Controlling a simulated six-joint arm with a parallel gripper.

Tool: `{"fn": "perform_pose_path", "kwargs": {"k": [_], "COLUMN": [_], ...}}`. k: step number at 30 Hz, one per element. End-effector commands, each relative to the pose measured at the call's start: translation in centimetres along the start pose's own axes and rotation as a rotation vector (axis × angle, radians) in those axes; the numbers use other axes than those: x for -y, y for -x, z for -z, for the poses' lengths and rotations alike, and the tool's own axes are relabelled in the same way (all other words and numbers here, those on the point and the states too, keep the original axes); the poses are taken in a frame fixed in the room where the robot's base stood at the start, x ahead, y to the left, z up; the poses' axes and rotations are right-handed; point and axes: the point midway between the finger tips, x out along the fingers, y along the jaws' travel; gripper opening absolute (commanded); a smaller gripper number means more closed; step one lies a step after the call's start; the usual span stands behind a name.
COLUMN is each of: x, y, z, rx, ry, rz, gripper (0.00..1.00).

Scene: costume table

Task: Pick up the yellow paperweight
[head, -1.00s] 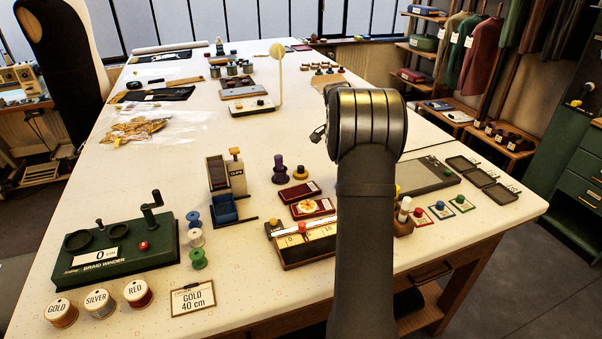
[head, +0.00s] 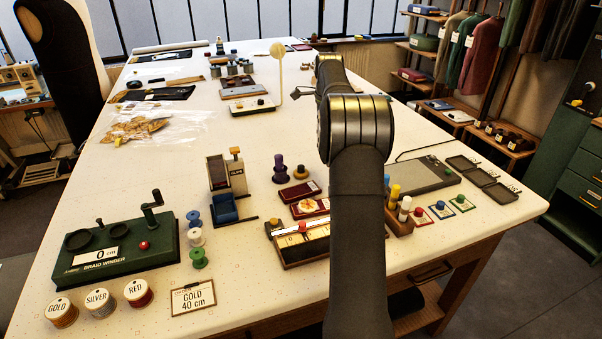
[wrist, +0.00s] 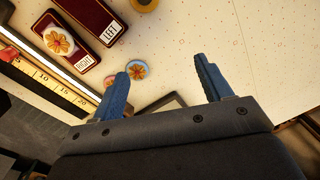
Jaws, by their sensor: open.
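A small yellow knobbed piece (head: 300,172), which looks like the yellow paperweight, stands on the table just right of a purple one in the head view. In the wrist view a round yellow piece (wrist: 145,4) is cut off by the top edge, beyond the card marked LEFT. My gripper (wrist: 161,66) is open and empty, its two blue fingers spread over the table, short of that yellow piece. In the head view my arm hides the gripper.
Dark red cards marked RIGHT (wrist: 72,38) and LEFT (wrist: 96,18) lie beside a ruler tray (wrist: 45,75). A purple piece (head: 280,170), a blue-drawer dispenser (head: 224,190) and a braid winder (head: 125,245) stand leftward. Clear table lies right in the wrist view.

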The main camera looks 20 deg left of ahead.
Motion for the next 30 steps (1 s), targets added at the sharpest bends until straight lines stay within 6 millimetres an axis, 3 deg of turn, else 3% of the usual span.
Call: {"fn": "perform_pose_path", "kwargs": {"k": [6, 12, 30], "x": [0.3, 0.3, -0.3], "y": [3.0, 3.5, -7.5], "z": [-3.3, -4.3, -5.7], "rx": [0.091, 0.115, 0.114], "ry": [-0.295, -0.386, -0.387], "rz": [-0.05, -0.074, -0.075], "gripper": [0.71, 0.71, 0.71]}}
